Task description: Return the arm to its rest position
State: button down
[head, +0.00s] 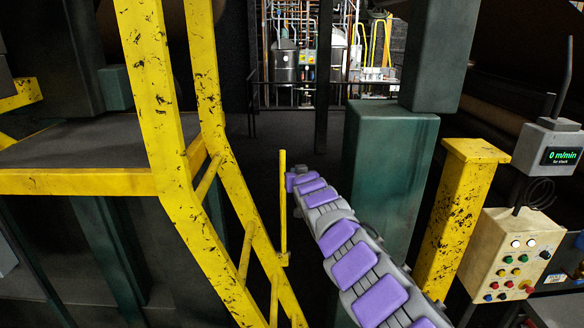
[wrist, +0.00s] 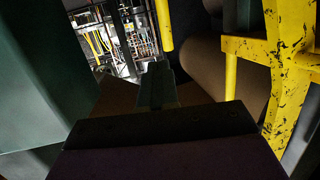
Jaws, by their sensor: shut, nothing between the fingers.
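My arm (head: 355,264), grey with purple pads, reaches from the bottom right of the head view up and left to near the middle. Its far end is beside a thin yellow post, and the fingers cannot be made out there. In the wrist view my gripper (wrist: 157,86) points away from the camera with its fingers together and nothing between them. The dark wrist body fills the bottom of that view.
Yellow stair rails (head: 213,140) stand close left of the arm. A green column (head: 385,180) and a yellow post (head: 457,215) stand right of it. A control box (head: 508,254) and a display (head: 550,148) reading 0 m/min are at far right. Dark floor lies beyond.

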jog(key=s+d+m+g+h+b, duration=0.1)
jog(key=s+d+g+h+b, duration=0.2)
jog(key=d, duration=0.6)
jog(key=s+d+m+h+b, duration=0.15)
jog(key=s+d+h, duration=0.25)
jog(key=d, duration=0.4)
jog(key=s+d+f+m+g+h+b, duration=0.15)
jog(key=s+d, duration=0.25)
jog(key=s, duration=0.5)
jog(key=s+d+f+m+g+h+b, duration=0.1)
jog(key=s+d+g+b, duration=0.25)
jog(key=s, duration=0.55)
jog(key=s+a+f+n+g+y+b, duration=0.1)
jog(key=s+a+f+g+y+b, duration=0.1)
jog(key=s+f, duration=0.6)
jog(key=s+a+f+n+g+y+b, duration=0.1)
jog(key=s+a+f, duration=0.5)
jog(key=s, duration=1.4)
jog(key=s+a+f+n+g+y+b, duration=0.1)
jog(key=s+a+f+g+y+b, duration=0.2)
jog(key=s, duration=1.2)
notch_tip(320, 180, down, 7)
jog(key=a+g+b, duration=0.1)
jog(key=g, duration=0.2)
jog(key=shift+a+b, duration=0.35)
jog(key=shift+r+y, duration=0.1)
jog(key=shift+y, duration=0.15)
